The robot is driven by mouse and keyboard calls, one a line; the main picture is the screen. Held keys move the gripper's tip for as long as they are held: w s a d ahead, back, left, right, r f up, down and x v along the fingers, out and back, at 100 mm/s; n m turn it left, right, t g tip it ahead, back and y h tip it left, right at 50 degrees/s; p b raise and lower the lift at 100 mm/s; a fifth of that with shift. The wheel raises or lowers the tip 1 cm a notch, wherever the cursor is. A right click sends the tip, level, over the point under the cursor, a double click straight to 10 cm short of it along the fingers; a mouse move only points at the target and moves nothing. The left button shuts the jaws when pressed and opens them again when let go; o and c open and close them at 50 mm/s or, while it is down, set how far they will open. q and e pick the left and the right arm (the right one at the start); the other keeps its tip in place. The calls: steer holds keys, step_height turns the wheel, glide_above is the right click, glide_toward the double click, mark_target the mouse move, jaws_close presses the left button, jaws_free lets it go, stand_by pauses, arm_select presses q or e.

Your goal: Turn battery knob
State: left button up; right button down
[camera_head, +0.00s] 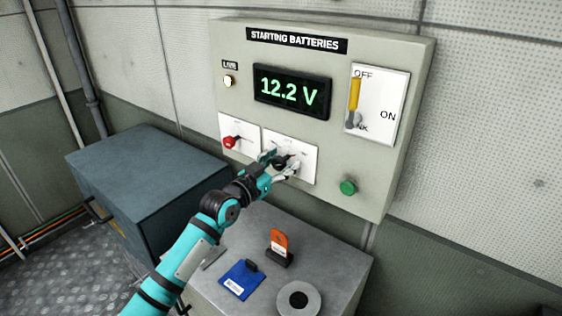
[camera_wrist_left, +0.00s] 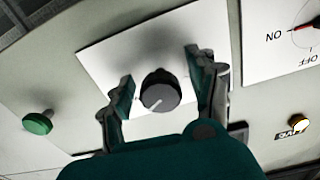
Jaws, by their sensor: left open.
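The black battery knob (camera_head: 281,162) sits on a white plate (camera_head: 306,163) low in the middle of the STARTING BATTERIES panel. In the left wrist view the knob (camera_wrist_left: 158,94) is round, with a white pointer line toward the lower left. My left gripper (camera_head: 280,165) is at this plate, partly covering the knob and its markings in the head view. In the left wrist view the left gripper (camera_wrist_left: 163,78) is open, one finger on each side of the knob, with visible gaps. Whether the fingertips touch the plate cannot be told. My right gripper is not in view.
Below stands a grey cabinet (camera_head: 335,262) with an orange tag (camera_head: 279,243) and blue card (camera_head: 242,279).

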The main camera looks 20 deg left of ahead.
arm_select(q)
steer(key=c, duration=1.1)
jaws_close()
steer(key=shift+w+d+f, duration=0.1)
steer(key=shift+f, duration=0.1)
